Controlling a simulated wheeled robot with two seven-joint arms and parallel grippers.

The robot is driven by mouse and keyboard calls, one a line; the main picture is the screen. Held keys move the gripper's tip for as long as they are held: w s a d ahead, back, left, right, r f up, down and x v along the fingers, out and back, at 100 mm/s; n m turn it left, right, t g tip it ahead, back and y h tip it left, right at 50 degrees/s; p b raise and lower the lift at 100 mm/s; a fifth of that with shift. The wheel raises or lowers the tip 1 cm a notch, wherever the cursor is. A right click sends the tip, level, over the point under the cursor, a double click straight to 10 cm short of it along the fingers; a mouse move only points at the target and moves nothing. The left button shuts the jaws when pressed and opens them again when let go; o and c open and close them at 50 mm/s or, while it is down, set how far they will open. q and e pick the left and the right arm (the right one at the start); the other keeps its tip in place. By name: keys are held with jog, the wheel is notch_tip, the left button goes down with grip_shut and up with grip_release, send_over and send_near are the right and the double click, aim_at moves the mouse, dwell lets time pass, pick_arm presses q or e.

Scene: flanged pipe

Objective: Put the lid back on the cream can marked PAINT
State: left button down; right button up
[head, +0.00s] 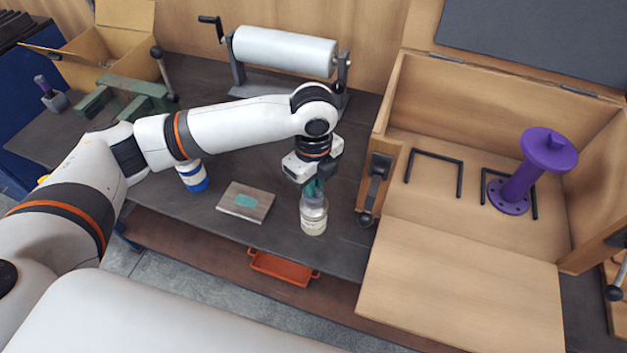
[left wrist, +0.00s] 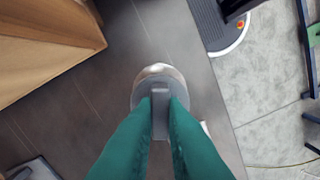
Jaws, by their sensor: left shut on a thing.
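My left gripper (head: 315,188) points down over a small cream can (head: 313,226) with a pale label near the front of the dark bench; the label is too small to read. In the left wrist view the green fingers (left wrist: 160,100) are shut on the upright knob of a round grey lid (left wrist: 142,96). A pale rim of the can (left wrist: 158,68) shows just beyond the lid. The lid is over the can, but I cannot tell whether it is seated or slightly above. My right gripper is not in view.
A white and blue container (head: 193,177) and a flat board with a teal patch (head: 245,201) are left of the can. An open wooden box (head: 430,220) with a purple flanged pipe (head: 520,180) is right. A film roll (head: 285,52) stands behind. An orange tray (head: 283,268) sits below.

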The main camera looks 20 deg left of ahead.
pick_arm(q)
jog(key=shift+f+p, duration=0.15)
jog(key=shift+p, duration=0.3)
dwell(0.6)
jog(key=shift+p, duration=0.55)
jog(key=shift+f+p, duration=0.25)
jog(key=shift+p, duration=0.05)
dwell(1.3)
jog(key=shift+f+p, duration=0.1)
jog(key=shift+p, duration=0.4)
dwell(0.5)
jog(key=c, duration=1.4)
grip_release()
jog(key=shift+o, duration=0.3)
jog(key=o, duration=0.4)
